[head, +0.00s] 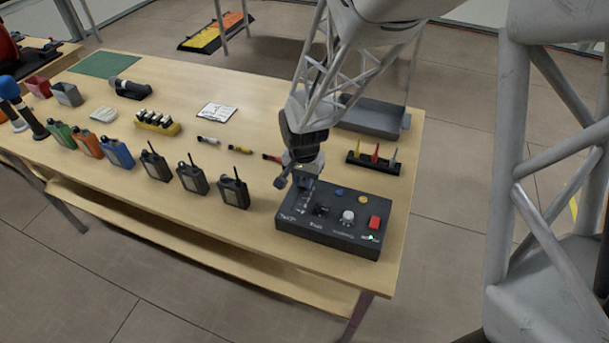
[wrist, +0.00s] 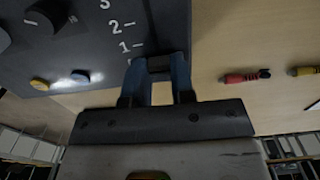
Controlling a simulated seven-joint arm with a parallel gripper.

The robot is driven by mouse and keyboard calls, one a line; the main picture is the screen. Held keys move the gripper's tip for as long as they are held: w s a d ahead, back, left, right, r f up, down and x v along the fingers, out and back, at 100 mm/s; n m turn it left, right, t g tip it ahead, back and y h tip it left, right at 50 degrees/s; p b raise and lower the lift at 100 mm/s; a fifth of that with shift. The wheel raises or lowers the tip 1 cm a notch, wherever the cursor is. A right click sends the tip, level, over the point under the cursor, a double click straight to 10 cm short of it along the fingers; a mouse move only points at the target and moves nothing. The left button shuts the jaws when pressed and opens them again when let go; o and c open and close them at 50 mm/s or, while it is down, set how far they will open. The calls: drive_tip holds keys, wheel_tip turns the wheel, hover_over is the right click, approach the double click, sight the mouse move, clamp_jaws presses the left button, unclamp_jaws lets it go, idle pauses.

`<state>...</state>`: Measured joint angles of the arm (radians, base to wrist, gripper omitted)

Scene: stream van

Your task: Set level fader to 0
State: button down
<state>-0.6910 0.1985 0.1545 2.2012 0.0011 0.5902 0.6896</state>
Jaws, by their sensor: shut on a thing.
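The dark control box (head: 335,243) sits at the front right of the wooden table. In the wrist view its top (wrist: 85,35) shows a level scale with marks 1, 2 and part of a 3. My gripper (head: 305,181) is over the box's back left corner. In the wrist view my gripper (wrist: 156,68) has its two fingers closed on the level fader's cap (wrist: 158,66), just past the 1 mark. The cap is mostly hidden between the fingers. The 0 mark cannot be made out.
The box also carries a red button (head: 375,222), a grey knob (head: 347,217), a yellow button (head: 362,199) and a blue one (head: 339,191). Radios (head: 233,192) stand to the left. A dark rack (head: 373,162) with coloured pieces stands behind.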

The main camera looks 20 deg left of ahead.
drive_tip(key=shift+w+r, duration=0.1)
drive_tip(key=shift+w, duration=0.1)
drive_tip(key=c, duration=1)
unclamp_jaws()
drive_tip(key=shift+o, duration=0.2)
drive_tip(key=shift+s, duration=0.1)
drive_tip(key=shift+r, duration=3.85)
